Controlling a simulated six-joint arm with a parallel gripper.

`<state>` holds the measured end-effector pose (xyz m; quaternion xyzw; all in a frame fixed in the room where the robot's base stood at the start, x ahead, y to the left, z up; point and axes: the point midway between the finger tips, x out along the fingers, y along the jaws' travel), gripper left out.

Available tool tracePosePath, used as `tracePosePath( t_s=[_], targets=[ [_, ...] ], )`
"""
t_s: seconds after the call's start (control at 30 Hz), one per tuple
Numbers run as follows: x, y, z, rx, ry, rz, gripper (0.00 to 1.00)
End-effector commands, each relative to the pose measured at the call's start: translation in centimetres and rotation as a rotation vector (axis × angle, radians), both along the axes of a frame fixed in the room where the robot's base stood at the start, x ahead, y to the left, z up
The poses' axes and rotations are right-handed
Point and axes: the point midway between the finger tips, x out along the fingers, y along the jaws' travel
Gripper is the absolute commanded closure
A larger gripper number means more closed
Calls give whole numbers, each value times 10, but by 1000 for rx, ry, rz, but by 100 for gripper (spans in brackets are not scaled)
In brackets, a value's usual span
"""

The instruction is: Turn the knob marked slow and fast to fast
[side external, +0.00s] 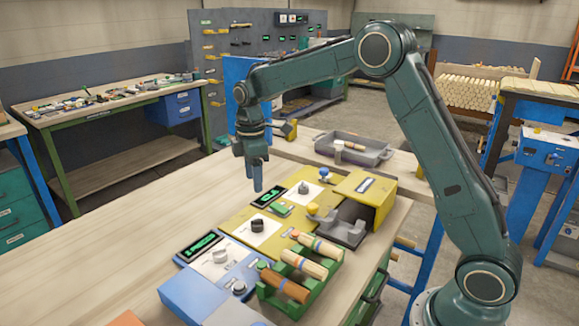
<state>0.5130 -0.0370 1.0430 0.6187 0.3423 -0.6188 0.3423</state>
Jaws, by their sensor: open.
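Several knobs stand on the panels on the bench; their markings are too small to read, so I cannot tell which is marked slow and fast. A dark knob (257,225) sits on a white plate on the yellow panel (236,242). My gripper (257,187) points down, open and empty, above and behind the nearer dark knob, apart from the panels.
A green rack (270,303) holds several turned wood handles at the front right. A yellow box (366,194) and a grey tray (357,150) stand to the right and behind. Two lit displays (202,246) (272,196) lie beside the knobs. The bench's left part is bare.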

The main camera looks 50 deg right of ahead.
Motion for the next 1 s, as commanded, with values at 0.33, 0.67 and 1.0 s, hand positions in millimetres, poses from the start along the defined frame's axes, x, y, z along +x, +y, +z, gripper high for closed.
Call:
tracePosePath(
  t_s=[0.33, 0.67, 1.0],
  targets=[
    [-1, 0, -29, 0, 4, -1, 46],
    [-1, 0, -79, 0, 4, -1, 46],
    [-1, 0, -124, -1, 3, -1, 46]
  ],
)
